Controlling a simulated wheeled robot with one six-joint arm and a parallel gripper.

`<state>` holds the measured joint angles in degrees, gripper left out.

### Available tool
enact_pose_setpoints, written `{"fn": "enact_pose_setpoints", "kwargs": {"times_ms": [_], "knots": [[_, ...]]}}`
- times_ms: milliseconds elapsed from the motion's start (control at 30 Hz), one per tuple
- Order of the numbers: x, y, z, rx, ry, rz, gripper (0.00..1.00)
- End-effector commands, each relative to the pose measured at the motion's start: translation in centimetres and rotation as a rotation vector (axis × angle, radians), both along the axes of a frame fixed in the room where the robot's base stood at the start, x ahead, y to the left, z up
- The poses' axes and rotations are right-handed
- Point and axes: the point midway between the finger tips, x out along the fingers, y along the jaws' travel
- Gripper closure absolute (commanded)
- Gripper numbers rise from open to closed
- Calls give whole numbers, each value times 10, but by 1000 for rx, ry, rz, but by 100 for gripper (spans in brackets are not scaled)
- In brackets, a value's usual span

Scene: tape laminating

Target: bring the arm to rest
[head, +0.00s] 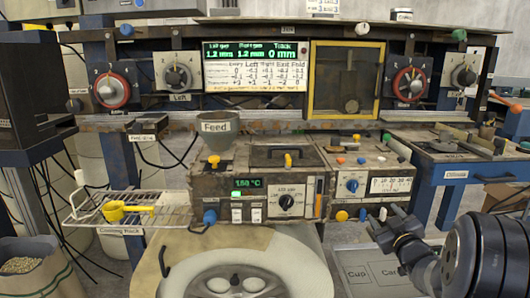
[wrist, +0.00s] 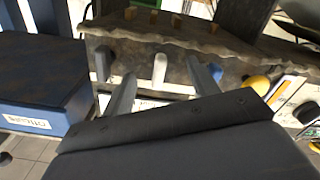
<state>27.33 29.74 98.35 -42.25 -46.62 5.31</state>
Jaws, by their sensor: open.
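My gripper (head: 386,214) is at the lower right of the head view, in front of the machine bench and left of my dark arm. In the wrist view its two grey fingers (wrist: 162,72) stand apart with nothing held between them. I cannot tell from these frames whether the fingers touch anything.
The machine (head: 262,222) with its temperature display stands at centre. A wire cooling rack (head: 85,211) with a yellow-handled item (head: 113,211) is at left. A blue side bench (head: 455,172) is at right.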

Motion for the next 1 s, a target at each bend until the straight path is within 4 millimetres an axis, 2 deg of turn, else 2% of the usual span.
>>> {"fn": "enact_pose_setpoints", "kwargs": {"times_ms": [33, 733, 833, 1000], "knots": [[0, 0, 5, 35, 3, 0, 44], [0, -2, 4, 470, 17, -2, 44], [-15, -3, 0, 468, 15, -2, 44], [-26, -3, 0, 466, 14, -1, 44]]}}
